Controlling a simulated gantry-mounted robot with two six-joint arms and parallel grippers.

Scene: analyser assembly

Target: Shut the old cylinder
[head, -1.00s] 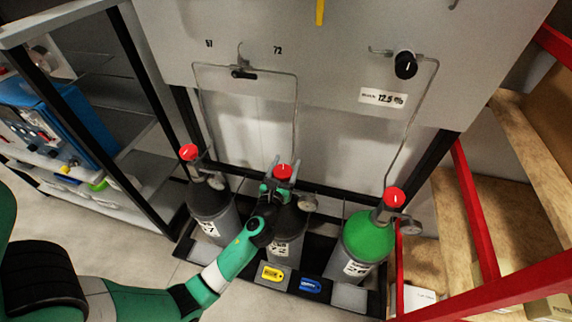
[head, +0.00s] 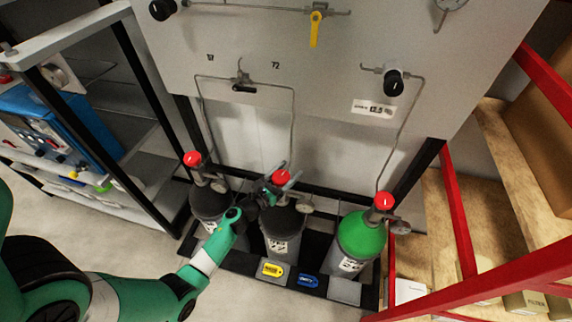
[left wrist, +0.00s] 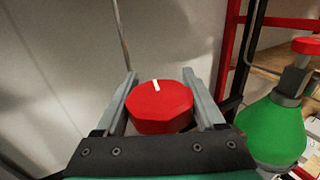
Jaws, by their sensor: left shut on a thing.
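Three gas cylinders stand in a row at the foot of the grey panel. The left one (head: 208,205) and the middle one (head: 282,236) are dark grey; the right one (head: 361,236) has a green shoulder. Each has a red valve knob on top. My left gripper (head: 281,178) is at the middle cylinder, shut on its red knob (left wrist: 158,108). The left wrist view shows the knob between the two fingers, its white mark near the far edge. My wrist and gripper partly cover the middle cylinder's neck. My right gripper is out of view.
Thin pipes run from the cylinders up to the grey panel (head: 330,130). A pressure gauge (head: 304,205) sits beside the middle valve. A yellow tag (head: 273,269) and a blue tag (head: 307,281) lie in front. A red-framed shelf (head: 455,215) stands at right, another shelf at left.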

